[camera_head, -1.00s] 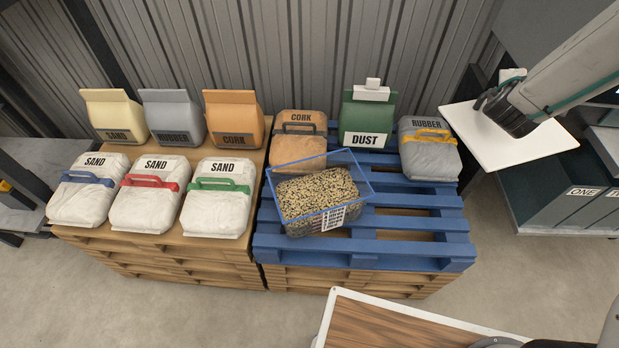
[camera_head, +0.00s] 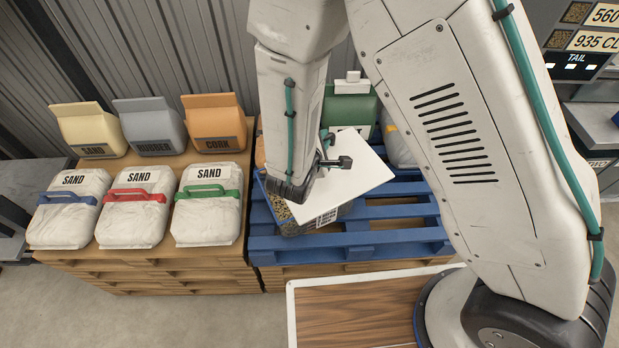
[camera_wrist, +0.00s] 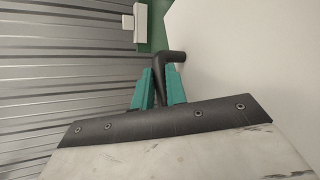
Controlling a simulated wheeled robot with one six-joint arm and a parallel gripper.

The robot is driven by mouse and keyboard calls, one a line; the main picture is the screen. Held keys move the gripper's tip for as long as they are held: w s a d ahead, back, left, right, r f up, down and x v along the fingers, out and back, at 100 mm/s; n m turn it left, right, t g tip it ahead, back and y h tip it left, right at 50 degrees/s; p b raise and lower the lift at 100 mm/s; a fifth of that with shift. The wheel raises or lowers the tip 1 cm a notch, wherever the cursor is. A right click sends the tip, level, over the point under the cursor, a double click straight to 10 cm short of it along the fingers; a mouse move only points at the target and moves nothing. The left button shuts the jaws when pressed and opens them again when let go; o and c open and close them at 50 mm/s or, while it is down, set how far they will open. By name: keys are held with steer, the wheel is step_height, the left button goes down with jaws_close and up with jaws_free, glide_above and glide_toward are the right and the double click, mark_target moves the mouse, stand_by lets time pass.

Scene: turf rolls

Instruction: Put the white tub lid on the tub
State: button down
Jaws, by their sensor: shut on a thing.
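The white tub lid (camera_head: 358,182) is a flat square plate with a black handle (camera_wrist: 171,60). My gripper (camera_wrist: 158,88) is shut on this handle, its teal fingers on either side of it. In the head view the lid hangs over the clear, blue-rimmed tub (camera_head: 292,227) of speckled granules on the blue pallet. The lid is turned at an angle to the tub and covers most of its opening from this view. My arm hides more of the tub. I cannot tell whether the lid touches the rim. In the wrist view the lid (camera_wrist: 240,70) fills the right side.
A green bag (camera_head: 350,110) with a white handle stands just behind the lid. A grey bag (camera_head: 398,147) is to its right, partly hidden. White sand bags (camera_head: 208,205) stand on the wooden pallet at left. The blue pallet's front slats (camera_head: 370,243) are bare.

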mark_target(316, 187)
steer(key=shift+m+h, duration=0.4)
steer(key=s+a+f, duration=0.1)
steer(key=s, duration=0.2)
steer(key=s+f, duration=0.1)
steer(key=s, duration=0.3)
steer(key=s+a+f, duration=0.1)
steer(key=s+f, duration=0.1)
steer(key=s, duration=0.1)
steer(key=shift+s+a, duration=0.3)
steer(key=w+a+f, duration=0.1)
steer(key=w+f, duration=0.1)
steer(key=w, duration=0.5)
steer(key=w+f, duration=0.3)
steer(key=w, duration=0.5)
steer(key=shift+w+a, duration=0.25)
steer(key=shift+a, duration=0.1)
steer(key=c, duration=1.4)
jaws_free()
steer(key=v, duration=1.2)
steer(key=shift+r, duration=0.15)
